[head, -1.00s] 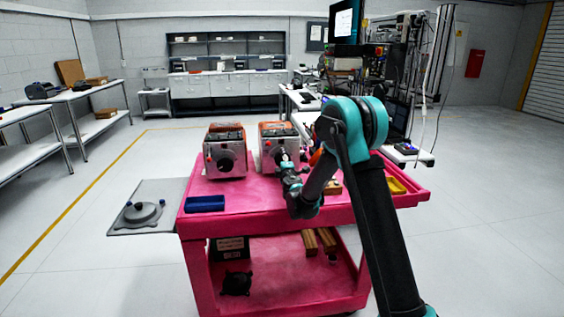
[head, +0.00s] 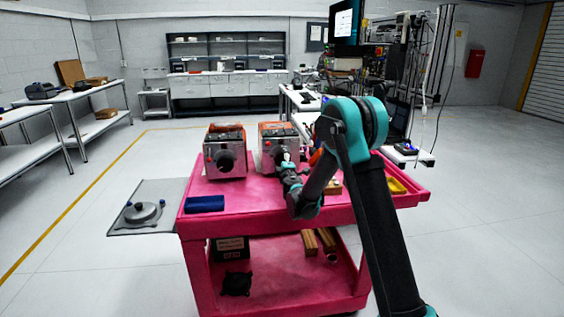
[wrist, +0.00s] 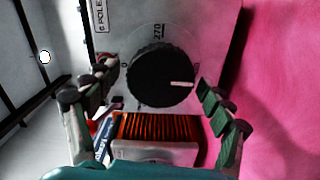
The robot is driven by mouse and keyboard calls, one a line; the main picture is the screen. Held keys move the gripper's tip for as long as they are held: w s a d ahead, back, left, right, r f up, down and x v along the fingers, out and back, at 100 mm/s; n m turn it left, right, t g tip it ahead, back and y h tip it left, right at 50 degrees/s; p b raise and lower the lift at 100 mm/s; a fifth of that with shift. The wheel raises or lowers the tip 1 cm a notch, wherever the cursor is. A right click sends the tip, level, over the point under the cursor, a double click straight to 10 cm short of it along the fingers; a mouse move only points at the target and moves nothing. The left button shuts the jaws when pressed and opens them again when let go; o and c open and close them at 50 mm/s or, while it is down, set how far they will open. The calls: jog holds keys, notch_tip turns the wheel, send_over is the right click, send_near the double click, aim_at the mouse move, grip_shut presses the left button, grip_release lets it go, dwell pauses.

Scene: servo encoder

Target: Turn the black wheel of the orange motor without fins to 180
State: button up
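Two boxy grey-and-orange motors stand on the pink cart, a left one (head: 225,162) and a right one (head: 270,135). Each has a dark front wheel in the head view; fins cannot be clearly told there. My gripper (head: 287,161) is at the right motor's front and partly hides its wheel. In the wrist view, the black wheel (wrist: 155,72) has a white mark pointing right and slightly down, roughly opposite the printed 0. A printed 270 is above it; no 180 is readable. My gripper (wrist: 157,82) is open, with green-padded fingers apart on both sides of the wheel.
Copper-coloured ridges (wrist: 155,127) show below the wheel in the wrist view. A blue tray (head: 205,204) lies at the cart's front left, a yellow tray (head: 397,186) at right. A grey side plate (head: 165,187) holds a round grey part (head: 142,212).

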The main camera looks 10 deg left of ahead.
jog(key=v, duration=1.2)
jog(key=s+d+m+g+h, duration=0.2)
jog(key=s+d+m+h, duration=0.15)
jog(key=d, duration=0.55)
jog(key=s+d+m+g+h, duration=0.15)
jog(key=s+d+m, duration=0.3)
jog(key=d, duration=0.45)
jog(key=s+d+m+g+h, duration=0.1)
jog(key=s+d+m+h, duration=0.25)
jog(key=d, duration=0.55)
jog(key=s+d+f+m+g, duration=0.3)
jog(key=s, duration=0.4)
jog(key=s+d+f+m+g, duration=0.3)
jog(key=s+f, duration=0.1)
jog(key=s, duration=0.4)
jog(key=s+a+f+m+g+y, duration=0.2)
jog(key=s+f, duration=0.3)
jog(key=s, duration=0.7)
jog(key=shift+s+a+g+y, duration=0.4)
jog(key=shift+a+y, duration=0.25)
jog(key=shift+y, duration=0.1)
